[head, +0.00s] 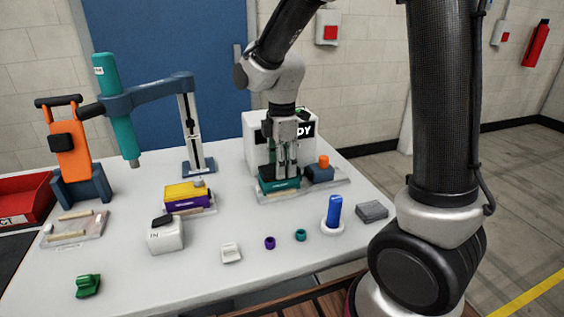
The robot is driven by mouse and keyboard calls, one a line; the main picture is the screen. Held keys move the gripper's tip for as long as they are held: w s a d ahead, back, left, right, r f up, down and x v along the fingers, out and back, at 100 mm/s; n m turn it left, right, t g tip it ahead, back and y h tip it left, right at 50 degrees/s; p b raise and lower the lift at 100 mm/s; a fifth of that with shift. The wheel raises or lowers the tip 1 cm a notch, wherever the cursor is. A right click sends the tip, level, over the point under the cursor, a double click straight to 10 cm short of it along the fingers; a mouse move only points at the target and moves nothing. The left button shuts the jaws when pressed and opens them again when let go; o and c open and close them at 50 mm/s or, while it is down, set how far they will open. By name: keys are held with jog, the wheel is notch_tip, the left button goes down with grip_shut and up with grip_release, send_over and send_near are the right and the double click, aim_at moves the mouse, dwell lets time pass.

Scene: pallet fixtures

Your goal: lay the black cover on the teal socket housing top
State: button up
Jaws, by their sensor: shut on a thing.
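The fingers are shut on a thin dark piece, which I take to be the black cover. It is mostly hidden by the fingers and blends with the housing's dark top, so I cannot tell whether it touches the housing.
A blue block with an orange knob (320,170) stands close right of the housing. A yellow and purple housing (185,195) sits to the left. A blue cylinder (333,211), a grey block (372,210) and small rings lie in front. A teal tool (117,110) hangs from a blue arm.

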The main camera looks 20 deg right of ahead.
jog(key=shift+f, duration=0.35)
dwell(0.3)
jog(key=o, duration=1)
jog(key=shift+r, duration=0.1)
notch_tip(320, 180, up, 12)
jog(key=shift+f, duration=0.1)
